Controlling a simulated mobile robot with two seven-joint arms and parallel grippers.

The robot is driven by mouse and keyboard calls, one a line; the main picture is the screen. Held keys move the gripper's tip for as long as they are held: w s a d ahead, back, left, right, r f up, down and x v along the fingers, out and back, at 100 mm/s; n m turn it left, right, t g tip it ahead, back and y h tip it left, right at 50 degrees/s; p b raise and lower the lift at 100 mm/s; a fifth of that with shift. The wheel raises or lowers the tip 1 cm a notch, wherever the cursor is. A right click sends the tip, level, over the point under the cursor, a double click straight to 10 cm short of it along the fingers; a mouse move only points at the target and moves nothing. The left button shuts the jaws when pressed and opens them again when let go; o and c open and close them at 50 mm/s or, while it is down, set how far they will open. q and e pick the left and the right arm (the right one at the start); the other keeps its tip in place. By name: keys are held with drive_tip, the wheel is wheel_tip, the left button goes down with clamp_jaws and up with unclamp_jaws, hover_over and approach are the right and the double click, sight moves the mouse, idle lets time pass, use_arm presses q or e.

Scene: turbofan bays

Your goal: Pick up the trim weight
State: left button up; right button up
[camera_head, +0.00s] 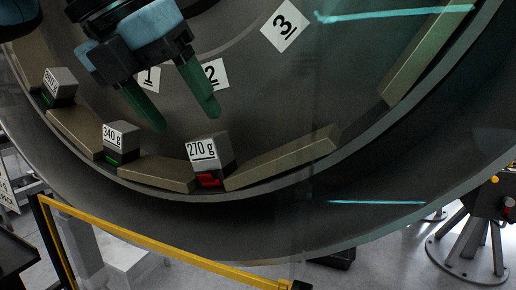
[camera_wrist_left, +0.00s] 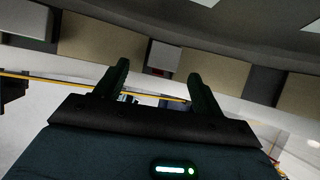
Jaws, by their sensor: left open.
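My left gripper (camera_head: 186,118) is open and empty, its two green fingers pointing down inside the turbofan ring. A grey trim weight marked 270 g (camera_head: 206,151), with a red part at its base, sits on the ring's lower inner rim, just below and right of the fingertips. A 340 g weight (camera_head: 121,137) and another weight at far left (camera_head: 62,83) show green at their bases. In the left wrist view, a grey block with a red mark (camera_wrist_left: 163,57) appears beyond and between the open fingers (camera_wrist_left: 158,74), apart from them. My right gripper is not in view.
Tan segments (camera_head: 285,160) line the rim between the weights. Number cards, including 3 (camera_head: 284,26), are on the grey inner surface. A yellow rail (camera_head: 150,247) runs below the ring, and a stand (camera_head: 470,250) is at right.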

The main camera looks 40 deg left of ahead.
sight(203, 138)
use_arm(q)
drive_tip(key=shift+w+r, duration=0.1)
drive_tip(key=shift+s, duration=0.25)
drive_tip(key=shift+x, duration=0.85)
drive_tip(key=shift+w+f, duration=0.25)
drive_tip(key=shift+f, duration=0.05)
drive_tip(key=shift+w+d+f, duration=0.15)
drive_tip(key=shift+w+f, duration=0.05)
drive_tip(key=shift+f, duration=0.25)
drive_tip(key=x, duration=0.4)
drive_tip(key=shift+w+d, duration=0.15)
drive_tip(key=shift+w, duration=0.1)
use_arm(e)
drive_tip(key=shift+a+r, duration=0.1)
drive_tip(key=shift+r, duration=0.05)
